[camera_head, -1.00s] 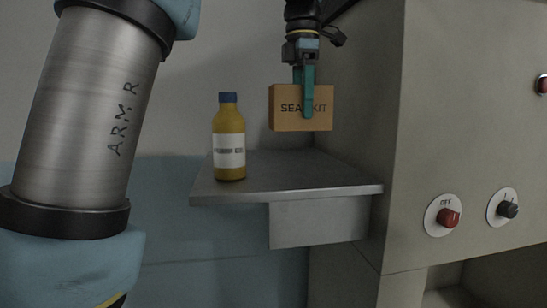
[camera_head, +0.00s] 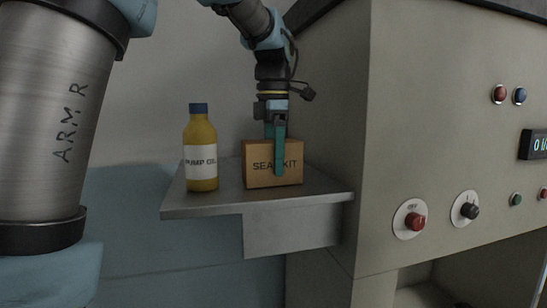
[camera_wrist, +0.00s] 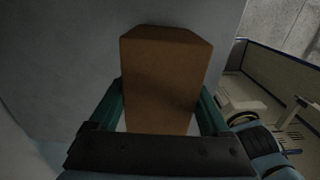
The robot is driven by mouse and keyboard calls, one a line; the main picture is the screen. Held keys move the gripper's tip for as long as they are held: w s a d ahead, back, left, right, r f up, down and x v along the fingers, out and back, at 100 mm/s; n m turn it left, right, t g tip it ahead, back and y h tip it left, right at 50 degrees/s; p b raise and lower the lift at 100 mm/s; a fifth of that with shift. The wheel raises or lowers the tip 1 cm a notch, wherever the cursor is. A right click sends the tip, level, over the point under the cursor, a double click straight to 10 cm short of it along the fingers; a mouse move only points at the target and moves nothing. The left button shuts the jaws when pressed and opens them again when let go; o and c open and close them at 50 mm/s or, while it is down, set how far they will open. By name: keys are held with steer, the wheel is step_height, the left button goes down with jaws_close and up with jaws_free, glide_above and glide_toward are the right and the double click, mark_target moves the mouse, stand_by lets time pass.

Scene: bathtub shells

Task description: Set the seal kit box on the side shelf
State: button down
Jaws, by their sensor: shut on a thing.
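The seal kit box (camera_head: 258,176) is a brown cardboard box marked "SEAL KIT". It is upright on or just over the metal side shelf (camera_head: 215,207), towards the shelf's right part; its lower edge looks level with the shelf top. My gripper (camera_head: 279,165) comes down from above with its green fingers shut on the box. One finger covers part of the lettering. In the wrist view the box (camera_wrist: 165,80) stands between the two fingers (camera_wrist: 160,112).
A yellow pump oil bottle (camera_head: 201,155) with a blue cap stands on the shelf left of the box, with a small gap between them. A grey machine panel (camera_head: 370,130) with knobs and buttons rises right of the shelf.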

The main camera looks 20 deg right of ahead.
jaws_free()
steer(key=shift+f, duration=0.1)
step_height(320, 180, up, 11)
steer(key=shift+b, duration=0.45)
steer(key=shift+r, duration=0.65)
